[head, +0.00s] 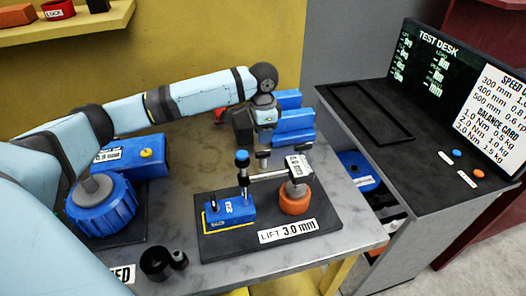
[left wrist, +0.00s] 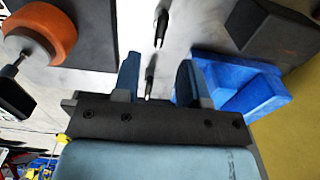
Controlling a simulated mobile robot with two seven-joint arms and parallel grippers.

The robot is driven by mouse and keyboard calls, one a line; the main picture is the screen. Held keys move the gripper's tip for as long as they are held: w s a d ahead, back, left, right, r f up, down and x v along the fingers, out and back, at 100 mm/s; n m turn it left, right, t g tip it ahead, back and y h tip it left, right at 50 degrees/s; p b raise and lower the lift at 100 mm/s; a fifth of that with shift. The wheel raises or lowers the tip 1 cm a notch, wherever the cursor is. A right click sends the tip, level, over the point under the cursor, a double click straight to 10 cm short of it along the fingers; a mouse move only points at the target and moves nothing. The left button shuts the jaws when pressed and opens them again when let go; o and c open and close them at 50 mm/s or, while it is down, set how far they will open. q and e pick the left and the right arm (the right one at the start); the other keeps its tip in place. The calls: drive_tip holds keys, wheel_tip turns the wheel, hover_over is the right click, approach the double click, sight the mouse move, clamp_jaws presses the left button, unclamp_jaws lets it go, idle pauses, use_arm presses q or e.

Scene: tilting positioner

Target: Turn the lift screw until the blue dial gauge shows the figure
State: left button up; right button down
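A dark plate (head: 330,214) labelled LIFT 3.0 mm (head: 287,231) bears a blue block (head: 230,209), an upright post with a blue knob (head: 242,157), and a round orange base (head: 294,200) under a small gauge (head: 297,167) on a horizontal bar. The gauge's figure is too small to read. Which part is the lift screw is not clear. My left gripper (head: 265,138) points down behind the plate. In the left wrist view its fingers (left wrist: 158,82) are apart, with a small dark T-handled piece (left wrist: 150,80) in the gap. The orange base (left wrist: 42,30) is off to the left there. My right gripper is out of view.
A large blue ribbed wheel (head: 100,212) and a blue box (head: 140,158) stand at the left. Blue stepped blocks (head: 293,125) stand behind my left gripper. A dark desk (head: 430,135) with a screen is at the right. The front right tabletop (head: 350,238) is clear.

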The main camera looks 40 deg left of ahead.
sight(263, 151)
use_arm(q)
wheel_tip(263, 151, down, 8)
drive_tip(key=shift+r, duration=0.25)
clamp_jaws()
